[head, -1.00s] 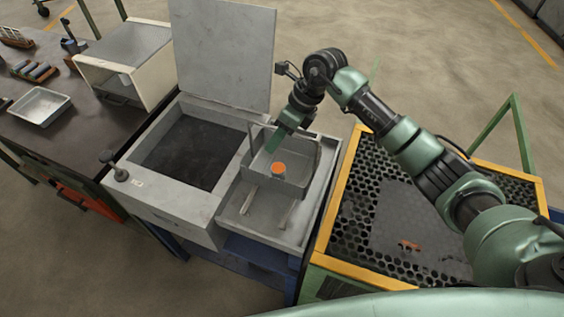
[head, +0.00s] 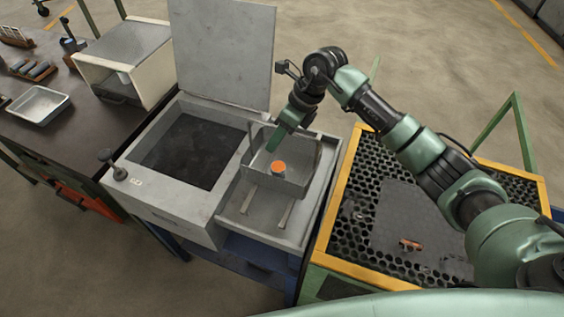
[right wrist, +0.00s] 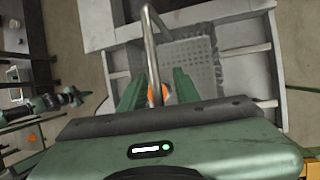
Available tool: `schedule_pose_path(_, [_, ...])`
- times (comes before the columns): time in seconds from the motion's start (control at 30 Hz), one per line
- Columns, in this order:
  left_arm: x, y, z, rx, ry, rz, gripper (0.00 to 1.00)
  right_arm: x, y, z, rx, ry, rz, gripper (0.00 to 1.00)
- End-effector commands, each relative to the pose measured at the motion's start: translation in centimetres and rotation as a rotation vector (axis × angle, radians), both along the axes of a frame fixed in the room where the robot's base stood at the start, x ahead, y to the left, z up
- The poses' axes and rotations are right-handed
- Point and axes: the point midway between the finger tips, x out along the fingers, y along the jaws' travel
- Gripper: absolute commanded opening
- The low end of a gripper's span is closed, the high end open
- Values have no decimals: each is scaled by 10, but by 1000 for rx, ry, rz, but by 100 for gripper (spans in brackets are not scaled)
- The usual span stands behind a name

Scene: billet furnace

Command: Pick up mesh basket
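The mesh basket (head: 293,187) is a grey open box with an upright handle. It rests on the front shelf of the furnace (head: 158,210), above two rails. An orange billet (head: 278,167) stands inside it. My right gripper (head: 279,141) points down over the basket. In the right wrist view the basket (right wrist: 190,62) shows below the gripper, and its handle (right wrist: 152,50) passes between the two green fingers (right wrist: 158,88). The fingers stand apart, with gaps beside the handle. A small green and black arm, seemingly my left, shows at the left of the wrist view; its fingers are unclear.
The furnace lid (head: 222,55) stands open behind its dark chamber. At right is a perforated table (head: 352,238) with a yellow frame, with a small reddish piece on it. At left, a dark bench (head: 62,118) holds a metal tray (head: 42,104) and a white box (head: 128,62).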

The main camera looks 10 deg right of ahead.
Motion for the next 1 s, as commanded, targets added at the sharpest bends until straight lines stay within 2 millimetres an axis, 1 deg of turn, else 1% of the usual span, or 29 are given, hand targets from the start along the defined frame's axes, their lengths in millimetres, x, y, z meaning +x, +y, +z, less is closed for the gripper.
schedule_pose_path(0.03, [0, 0, 0, 0, 0, 0, 0, 0, 0, 0, 0, 0, 0, 15])
schedule_pose_path(0.1, [0, 0, 0, 0, -1, 0, 0, 0, 0, 0, 0, 0, 0, 0])
schedule_pose_path(1.0, [1, -1, 0, -1, -2, -1, 0, 0, 0, 0, -1, 0, -1, 0])
